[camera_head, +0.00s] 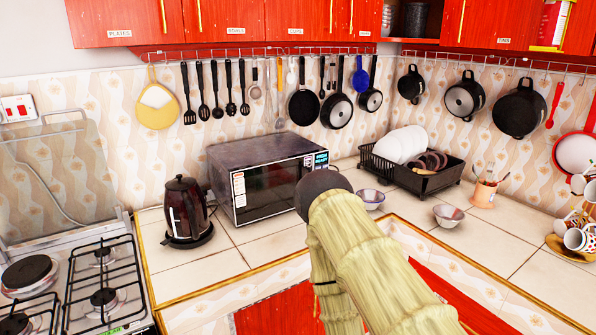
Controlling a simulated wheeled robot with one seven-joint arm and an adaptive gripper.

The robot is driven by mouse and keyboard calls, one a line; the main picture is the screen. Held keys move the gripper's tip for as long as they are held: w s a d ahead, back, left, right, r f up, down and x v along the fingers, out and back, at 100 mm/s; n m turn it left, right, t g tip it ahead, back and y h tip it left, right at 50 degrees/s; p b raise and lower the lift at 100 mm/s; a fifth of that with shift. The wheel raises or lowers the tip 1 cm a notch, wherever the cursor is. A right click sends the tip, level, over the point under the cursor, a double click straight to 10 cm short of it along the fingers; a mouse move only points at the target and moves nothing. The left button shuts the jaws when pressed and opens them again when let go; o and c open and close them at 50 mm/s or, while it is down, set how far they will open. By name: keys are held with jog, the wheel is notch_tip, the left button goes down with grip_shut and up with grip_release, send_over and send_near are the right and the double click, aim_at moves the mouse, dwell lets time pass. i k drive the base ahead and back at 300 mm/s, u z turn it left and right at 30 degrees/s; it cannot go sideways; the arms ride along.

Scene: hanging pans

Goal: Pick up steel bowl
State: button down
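Two small metallic bowls stand on the tiled counter. One bowl (370,199) is just right of the tip of my arm, in front of the dish rack. The other bowl (448,216) is farther right and nearer the counter's front edge. Both look upright, and I cannot tell from the picture which one is the steel bowl. My arm, in a pale yellow-green cover with a dark rounded part at its upper end, rises in front of the counter, left of both bowls. My gripper's fingers do not show.
A microwave (265,177) and a dark kettle (186,212) stand to the left, beside a gas stove (80,280). A black dish rack (415,180) holds plates. An orange utensil cup (484,194) and several mugs (578,238) stand right. Pans hang behind.

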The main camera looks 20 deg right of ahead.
aim_at(448, 217)
jog(key=z, duration=1.6)
